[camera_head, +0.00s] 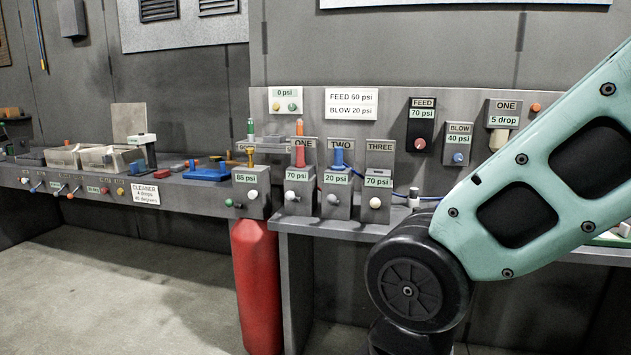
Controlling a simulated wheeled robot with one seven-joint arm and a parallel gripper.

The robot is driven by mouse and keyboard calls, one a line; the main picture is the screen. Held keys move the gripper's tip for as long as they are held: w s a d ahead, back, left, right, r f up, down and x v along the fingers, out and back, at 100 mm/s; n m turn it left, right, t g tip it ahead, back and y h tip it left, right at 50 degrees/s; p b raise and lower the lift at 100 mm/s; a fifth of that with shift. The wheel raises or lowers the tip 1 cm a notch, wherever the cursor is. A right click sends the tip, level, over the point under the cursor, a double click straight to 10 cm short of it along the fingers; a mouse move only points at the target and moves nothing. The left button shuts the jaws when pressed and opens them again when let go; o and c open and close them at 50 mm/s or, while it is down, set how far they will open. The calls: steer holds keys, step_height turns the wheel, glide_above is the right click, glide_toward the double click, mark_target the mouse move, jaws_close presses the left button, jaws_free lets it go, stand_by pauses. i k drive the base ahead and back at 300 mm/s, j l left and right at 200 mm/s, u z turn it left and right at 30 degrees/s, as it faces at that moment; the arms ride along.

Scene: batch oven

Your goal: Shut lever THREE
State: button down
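The unit marked THREE (373,212) is a grey box on the shelf, right of the units ONE (297,205) and TWO (337,207). It has a 70 psi label and a pale round knob (375,203) on its front. ONE has an upright red handle (300,157) on top and TWO an upright blue one (339,158). No upright handle shows on THREE. A thin blue line runs right from it towards a small grey piece (414,198); I cannot tell whether this is its lever. My arm crosses the right side; my gripper is out of view.
A red cylinder (256,285) stands under the 85 psi unit (251,203). A long bench (90,182) with bins and small knobs runs left. FEED (422,125), BLOW (458,145) and a 5 drop unit (503,113) hang on the panel. The floor at left is clear.

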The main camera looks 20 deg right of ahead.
mark_target(375, 202)
steer(key=i+j, duration=0.25)
steer(key=i, duration=0.15)
steer(key=i+j, duration=0.2)
steer(key=i, duration=0.15)
steer(key=i+j, duration=0.25)
steer(key=i, duration=0.15)
steer(key=u, duration=0.05)
